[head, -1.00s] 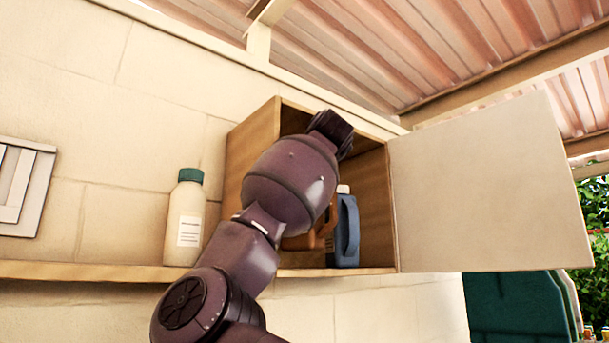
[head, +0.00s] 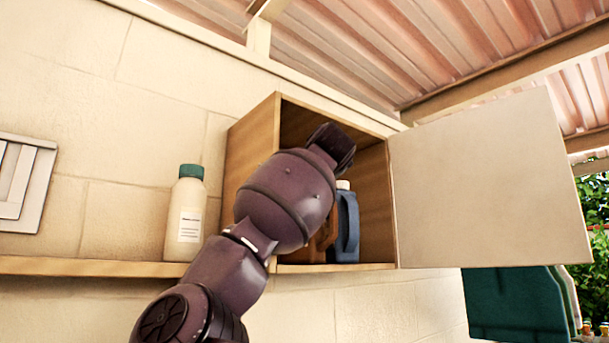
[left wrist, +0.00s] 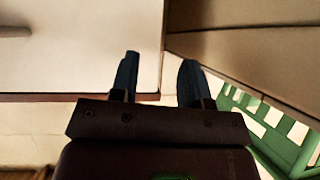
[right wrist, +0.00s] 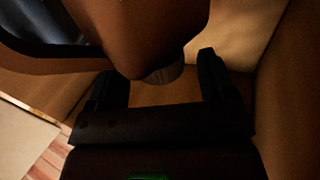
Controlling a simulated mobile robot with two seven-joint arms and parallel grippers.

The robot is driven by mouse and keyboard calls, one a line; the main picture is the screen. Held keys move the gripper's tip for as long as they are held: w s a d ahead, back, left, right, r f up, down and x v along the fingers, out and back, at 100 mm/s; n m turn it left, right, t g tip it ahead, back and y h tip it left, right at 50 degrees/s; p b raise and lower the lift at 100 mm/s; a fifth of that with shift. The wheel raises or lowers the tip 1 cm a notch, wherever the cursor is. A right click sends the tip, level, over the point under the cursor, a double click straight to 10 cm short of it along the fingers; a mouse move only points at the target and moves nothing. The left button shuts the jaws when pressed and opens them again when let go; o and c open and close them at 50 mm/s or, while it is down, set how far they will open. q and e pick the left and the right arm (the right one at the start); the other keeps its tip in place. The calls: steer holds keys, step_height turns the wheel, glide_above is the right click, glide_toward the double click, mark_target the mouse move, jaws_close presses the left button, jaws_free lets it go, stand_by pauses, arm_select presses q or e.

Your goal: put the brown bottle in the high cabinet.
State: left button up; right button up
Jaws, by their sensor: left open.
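The brown bottle (head: 326,238) stands inside the open high cabinet (head: 251,150), partly hidden behind my right arm. In the right wrist view the brown bottle (right wrist: 130,30) fills the upper middle, its greyish cap close to the fingers. My right gripper (right wrist: 156,66) is inside the cabinet by the cap, its fingers spread apart with no clear grip on the bottle. In the head view its fingers are hidden behind the wrist. My left gripper (left wrist: 160,65) is open and empty, outside the head view, near a pale panel.
A blue jug (head: 347,226) with a white cap stands right of the brown bottle in the cabinet. The cabinet door (head: 490,185) is swung open to the right. A white bottle with a green cap (head: 186,215) stands on the shelf (head: 80,266) left of the cabinet.

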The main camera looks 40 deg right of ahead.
steer(key=shift+r, duration=0.15)
steer(key=shift+s+a, duration=0.15)
steer(key=shift+s, duration=0.15)
steer(key=b+v, duration=0.3)
steer(key=v, duration=0.8)
steer(key=shift+s, duration=0.15)
